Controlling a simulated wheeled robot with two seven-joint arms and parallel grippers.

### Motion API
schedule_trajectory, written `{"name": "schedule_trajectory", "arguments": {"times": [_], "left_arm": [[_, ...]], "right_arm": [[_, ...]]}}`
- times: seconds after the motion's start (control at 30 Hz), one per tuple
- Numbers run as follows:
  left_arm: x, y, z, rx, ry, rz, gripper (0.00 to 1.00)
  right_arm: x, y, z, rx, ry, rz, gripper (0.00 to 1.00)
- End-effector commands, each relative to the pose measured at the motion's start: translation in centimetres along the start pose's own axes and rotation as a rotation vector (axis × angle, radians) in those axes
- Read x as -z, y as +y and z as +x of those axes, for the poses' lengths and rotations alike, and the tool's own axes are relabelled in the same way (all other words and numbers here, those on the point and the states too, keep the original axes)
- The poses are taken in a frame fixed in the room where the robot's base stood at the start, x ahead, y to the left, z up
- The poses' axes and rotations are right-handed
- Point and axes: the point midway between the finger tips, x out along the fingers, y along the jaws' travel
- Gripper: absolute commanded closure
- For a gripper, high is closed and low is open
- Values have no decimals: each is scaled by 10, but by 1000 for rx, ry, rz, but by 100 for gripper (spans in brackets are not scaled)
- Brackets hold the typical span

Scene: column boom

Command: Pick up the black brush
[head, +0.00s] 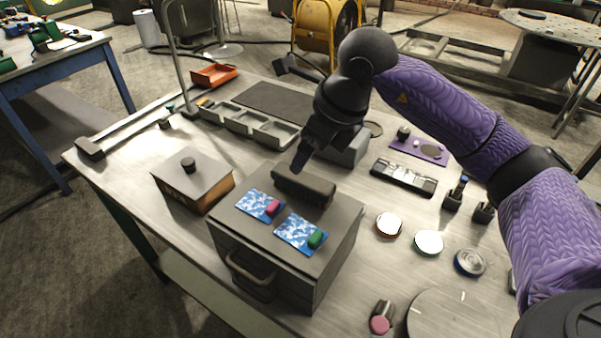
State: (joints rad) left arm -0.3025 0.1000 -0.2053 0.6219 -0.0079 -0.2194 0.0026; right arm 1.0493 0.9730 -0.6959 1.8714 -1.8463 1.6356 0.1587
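The black brush (304,187) is a dark oblong block lying on top of a grey box (290,268) with a front handle, near the box's back edge. My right arm reaches in from the right. My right gripper (301,158) points down just above and behind the brush's left end. A small gap seems to lie between them, but contact is hard to judge. Its fingers overlap in this view, so their opening does not show. My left gripper is not in view.
Two blue-and-white cards (291,236) with a pink and a green piece lie in front of the brush. A lidded box (193,181) stands to the left. A grey tray (250,124) lies behind. Several round tins (428,242) sit to the right.

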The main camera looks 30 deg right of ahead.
Motion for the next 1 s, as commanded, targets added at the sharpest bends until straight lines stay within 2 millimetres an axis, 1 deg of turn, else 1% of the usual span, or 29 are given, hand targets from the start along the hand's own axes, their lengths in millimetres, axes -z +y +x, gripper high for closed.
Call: {"name": "schedule_trajectory", "arguments": {"times": [0.03, 0.2, 0.3, 0.4, 0.5, 1.0], "left_arm": [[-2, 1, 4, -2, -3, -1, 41], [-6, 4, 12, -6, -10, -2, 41], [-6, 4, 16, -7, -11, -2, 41], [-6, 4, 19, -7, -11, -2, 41], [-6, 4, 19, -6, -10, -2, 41], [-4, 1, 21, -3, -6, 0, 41]], "right_arm": [[1, 0, 11, -3, 2, 0, 3], [6, -1, 50, -6, 4, 2, 3], [13, -6, 70, -5, 4, 3, 3], [13, -6, 86, -6, 1, 1, 3], [12, -6, 91, -5, 0, 0, 3], [13, -6, 93, -5, 0, 0, 3]]}}
